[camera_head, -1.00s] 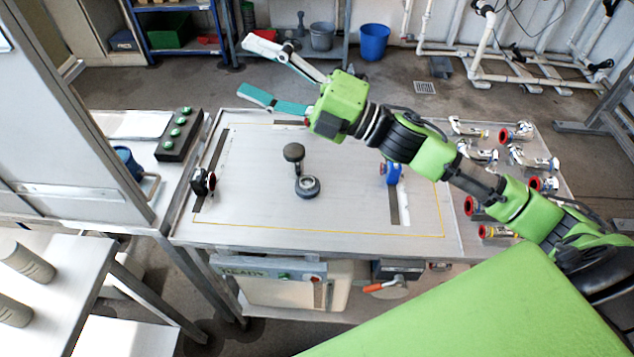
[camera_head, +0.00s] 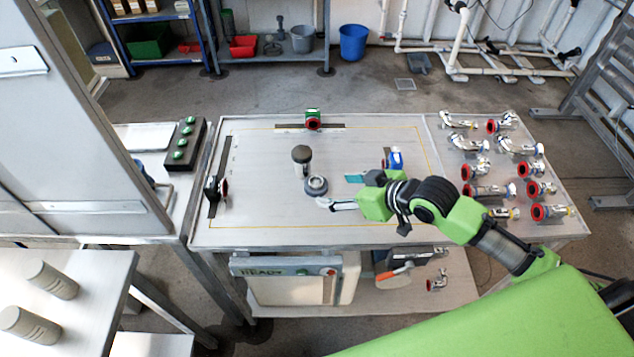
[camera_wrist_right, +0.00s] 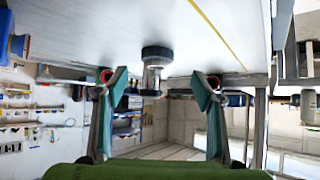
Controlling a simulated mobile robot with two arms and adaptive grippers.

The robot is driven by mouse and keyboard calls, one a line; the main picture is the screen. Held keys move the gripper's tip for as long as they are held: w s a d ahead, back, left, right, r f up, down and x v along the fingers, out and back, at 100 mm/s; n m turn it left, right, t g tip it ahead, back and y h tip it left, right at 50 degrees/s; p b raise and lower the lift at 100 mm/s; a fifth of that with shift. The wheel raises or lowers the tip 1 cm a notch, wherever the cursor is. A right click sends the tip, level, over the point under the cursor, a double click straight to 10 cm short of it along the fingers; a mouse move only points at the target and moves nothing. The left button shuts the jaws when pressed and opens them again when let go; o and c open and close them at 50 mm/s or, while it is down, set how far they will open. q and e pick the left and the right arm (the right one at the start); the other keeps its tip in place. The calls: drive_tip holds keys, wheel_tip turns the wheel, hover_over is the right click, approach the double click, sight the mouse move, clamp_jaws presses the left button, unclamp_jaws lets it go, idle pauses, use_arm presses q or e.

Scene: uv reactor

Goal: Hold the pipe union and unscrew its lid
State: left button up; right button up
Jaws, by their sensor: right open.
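The pipe union stands near the middle of the table. It shows as a dark round cap (camera_head: 301,153) on a pale body and, in front of it, a grey ring-shaped end (camera_head: 316,186). I cannot tell for sure which end is the lid. My right gripper (camera_head: 341,191) is open and empty, low over the table just right of the ring end. In the right wrist view the dark-capped pipe union (camera_wrist_right: 157,54) appears between and beyond the spread fingers (camera_wrist_right: 160,77), apart from both. My left gripper is not in view.
Red-faced holders stand at the table's left (camera_head: 213,188) and back (camera_head: 313,119); a blue one (camera_head: 395,158) stands behind my right gripper. Several pipe fittings (camera_head: 480,168) fill the table's right side. A button box (camera_head: 181,146) is at left. The front left of the tabletop is clear.

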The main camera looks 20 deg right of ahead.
sight(318, 182)
drive_tip(key=x, duration=0.2)
drive_tip(key=shift+w+a+f, duration=0.1)
drive_tip(key=shift+w+a, duration=0.1)
drive_tip(key=shift+w, duration=0.1)
drive_tip(key=w, duration=0.1)
drive_tip(key=w+a+f, duration=0.1)
drive_tip(key=w+f+p, duration=0.1)
drive_tip(key=w, duration=0.1)
drive_tip(key=shift+a, duration=0.25)
drive_tip(key=shift+w+a+f, duration=0.15)
drive_tip(key=shift+w+f, duration=0.05)
drive_tip(key=shift+f, duration=0.05)
drive_tip(key=c, duration=1.3)
drive_tip(key=shift+r, duration=0.2)
